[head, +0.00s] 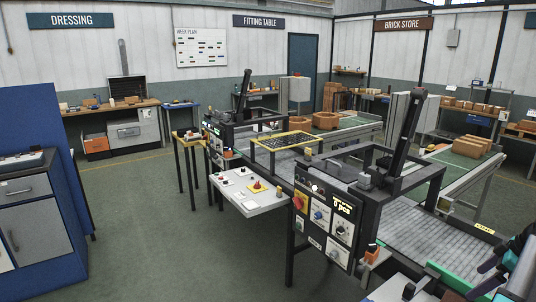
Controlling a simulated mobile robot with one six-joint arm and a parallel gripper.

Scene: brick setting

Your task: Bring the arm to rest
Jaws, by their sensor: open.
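Part of what looks like my arm shows as dark and pale grey pieces cut off at the lower right corner of the head view. I cannot make out my gripper or its fingertips there. No held thing is visible.
A machine with a black control panel (326,217) stands at the right, with a roller conveyor (425,231) beside it. A white button table (249,190) adjoins it. A blue cabinet (35,190) stands at the left. Bricks (473,146) lie on a green belt. The floor (170,245) at centre left is clear.

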